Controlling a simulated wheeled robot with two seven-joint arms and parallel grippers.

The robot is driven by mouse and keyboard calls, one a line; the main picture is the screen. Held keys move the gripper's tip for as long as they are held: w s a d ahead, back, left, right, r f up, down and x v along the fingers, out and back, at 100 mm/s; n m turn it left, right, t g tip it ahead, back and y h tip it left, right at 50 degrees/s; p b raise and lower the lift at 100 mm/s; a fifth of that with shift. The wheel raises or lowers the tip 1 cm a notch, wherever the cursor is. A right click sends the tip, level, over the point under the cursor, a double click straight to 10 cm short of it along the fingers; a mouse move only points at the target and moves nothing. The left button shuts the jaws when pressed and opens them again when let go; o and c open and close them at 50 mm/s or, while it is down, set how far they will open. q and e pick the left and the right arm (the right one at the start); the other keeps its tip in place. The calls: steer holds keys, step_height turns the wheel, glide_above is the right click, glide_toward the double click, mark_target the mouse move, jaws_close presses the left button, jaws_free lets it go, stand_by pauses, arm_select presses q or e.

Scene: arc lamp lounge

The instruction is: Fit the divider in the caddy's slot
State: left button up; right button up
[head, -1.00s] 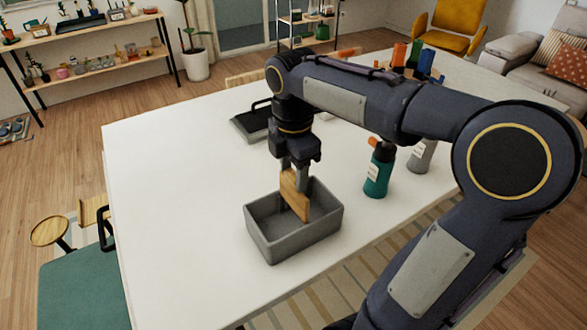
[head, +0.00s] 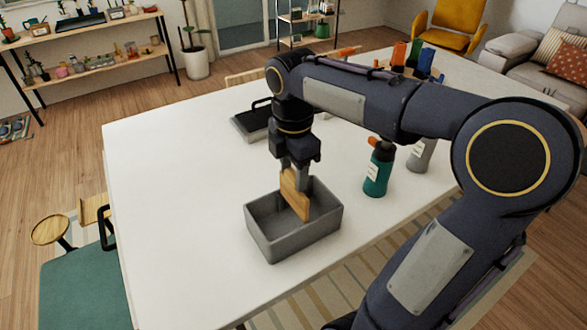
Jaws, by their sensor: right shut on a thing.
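The grey caddy (head: 275,245) is an open box standing on the white table. The divider (head: 294,196) is a thin wooden board, upright. My right gripper (head: 297,175) is shut on the divider's top edge, above the caddy. The divider's lower part is inside the caddy's opening, near the middle. The caddy's slot cannot be made out, and I cannot tell whether the divider's lower edge touches the caddy. My left gripper is not in view.
A green bottle (head: 378,172) and a grey bottle (head: 421,155) stand right of the caddy. A dark tray-like object (head: 252,124) lies behind it. The white table (head: 170,200) is clear to the left. Colored cups stand at the back right.

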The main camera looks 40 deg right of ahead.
mark_target(293, 207)
steer(key=shift+f+b, duration=2.4)
steer(key=shift+f, duration=1.15)
steer(key=o, duration=1.3)
step_height(293, 207, up, 8)
steer(key=shift+f+p, duration=0.1)
steer(key=shift+p, duration=0.35)
